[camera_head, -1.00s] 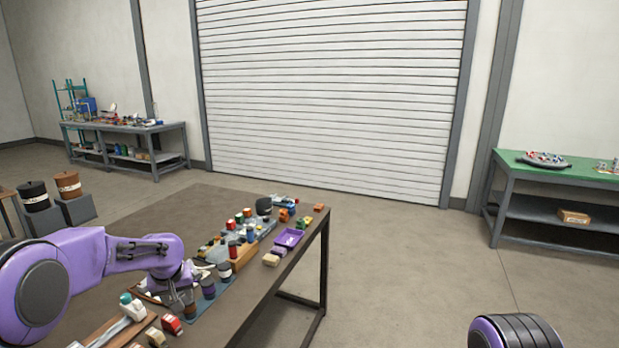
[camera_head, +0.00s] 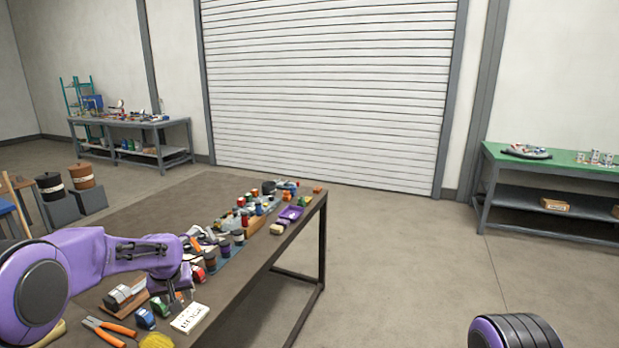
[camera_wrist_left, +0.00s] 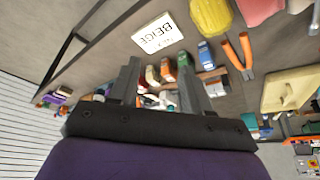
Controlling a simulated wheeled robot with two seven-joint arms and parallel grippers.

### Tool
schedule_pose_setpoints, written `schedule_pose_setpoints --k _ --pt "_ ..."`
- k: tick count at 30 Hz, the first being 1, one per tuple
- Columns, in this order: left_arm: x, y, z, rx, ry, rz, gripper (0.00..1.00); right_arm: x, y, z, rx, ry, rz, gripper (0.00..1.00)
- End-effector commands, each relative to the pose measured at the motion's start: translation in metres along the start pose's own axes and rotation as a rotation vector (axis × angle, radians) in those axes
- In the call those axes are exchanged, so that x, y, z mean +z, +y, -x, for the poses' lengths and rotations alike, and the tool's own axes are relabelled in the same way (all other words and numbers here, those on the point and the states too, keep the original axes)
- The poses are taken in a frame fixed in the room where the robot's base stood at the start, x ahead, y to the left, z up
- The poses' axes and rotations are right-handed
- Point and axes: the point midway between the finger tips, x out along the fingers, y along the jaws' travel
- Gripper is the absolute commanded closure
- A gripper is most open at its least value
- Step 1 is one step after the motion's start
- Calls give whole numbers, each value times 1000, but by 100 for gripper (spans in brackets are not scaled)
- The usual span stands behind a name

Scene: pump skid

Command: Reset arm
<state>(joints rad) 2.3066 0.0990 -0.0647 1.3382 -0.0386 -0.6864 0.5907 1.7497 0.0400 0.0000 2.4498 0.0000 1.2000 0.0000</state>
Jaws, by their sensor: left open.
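My purple left arm comes in from the left in the head view. Its gripper (camera_head: 180,298) hangs over the near part of the brown table (camera_head: 150,215). In the left wrist view the two dark fingers (camera_wrist_left: 158,85) stand wide apart with nothing held between them. Small bottles and boxes show beyond and between the fingers. A white card marked BEIGE (camera_head: 189,318) lies close to the gripper; it also shows in the left wrist view (camera_wrist_left: 157,34). My right gripper is not in view.
Orange-handled pliers (camera_head: 110,330), a blue box (camera_head: 145,318) and a yellow item (camera_head: 156,341) lie at the near end. A purple tray (camera_head: 291,214) and several small goods line the table's right side. Floor right of the table is clear; a green-topped bench (camera_head: 560,160) stands beyond.

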Motion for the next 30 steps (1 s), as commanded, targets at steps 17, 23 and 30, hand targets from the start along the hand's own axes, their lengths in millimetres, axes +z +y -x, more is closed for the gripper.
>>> schedule_pose_setpoints --k 17,23,30 --pt "5 29 -29 189 255 63 52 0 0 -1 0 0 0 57" --pt "81 22 -80 215 316 132 52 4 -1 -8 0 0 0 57" --pt "243 -30 -133 110 315 218 52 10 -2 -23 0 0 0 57"
